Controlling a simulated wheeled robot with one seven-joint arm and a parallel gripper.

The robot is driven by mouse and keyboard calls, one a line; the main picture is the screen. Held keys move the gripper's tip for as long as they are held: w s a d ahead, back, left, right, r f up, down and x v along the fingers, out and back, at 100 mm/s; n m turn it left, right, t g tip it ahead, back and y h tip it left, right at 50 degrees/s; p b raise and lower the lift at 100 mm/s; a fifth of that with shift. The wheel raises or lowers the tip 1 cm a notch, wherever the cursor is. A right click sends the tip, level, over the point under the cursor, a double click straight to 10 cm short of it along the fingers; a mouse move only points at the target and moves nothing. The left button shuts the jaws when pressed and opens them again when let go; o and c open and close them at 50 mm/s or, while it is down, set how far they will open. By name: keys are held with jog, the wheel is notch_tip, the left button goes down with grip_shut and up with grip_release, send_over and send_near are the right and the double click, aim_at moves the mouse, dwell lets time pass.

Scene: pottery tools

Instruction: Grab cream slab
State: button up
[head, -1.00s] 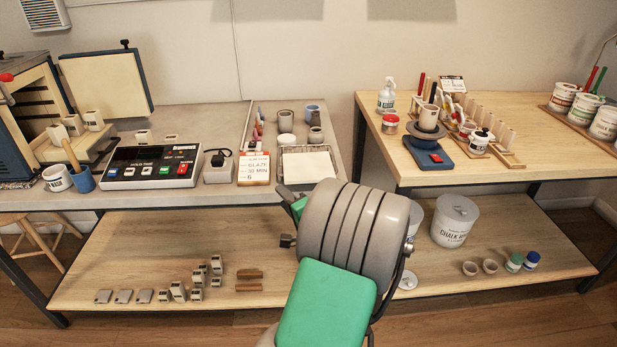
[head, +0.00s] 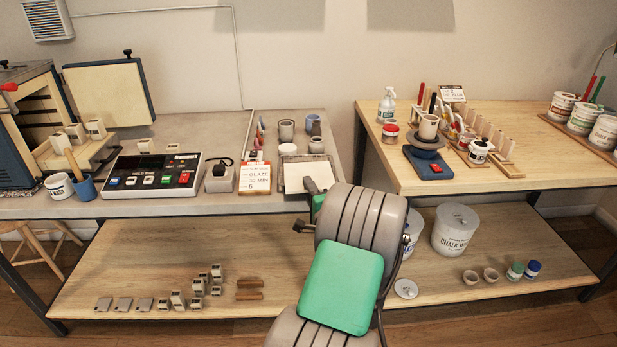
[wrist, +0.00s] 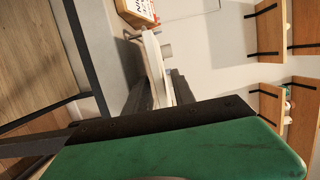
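The cream slab (head: 321,172) is a flat, pale square on a grey tray (head: 286,180) at the front of the grey table. My gripper (head: 311,187) is at the slab's near edge in the head view, and my arm hides part of the slab's front. In the wrist view the pale slab (wrist: 154,65) shows edge-on, with the dark fingers of my gripper (wrist: 160,95) apart on either side of its near end. The gripper looks open. Whether a finger touches the slab cannot be told.
A glaze sign card (head: 255,177) stands just left of the tray. Cups and a white round pot (head: 288,149) stand behind it. The wooden table (head: 420,180) is to the right, past a gap. A lower shelf (head: 200,255) runs beneath.

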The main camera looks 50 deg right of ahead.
grip_shut()
dwell(1.1)
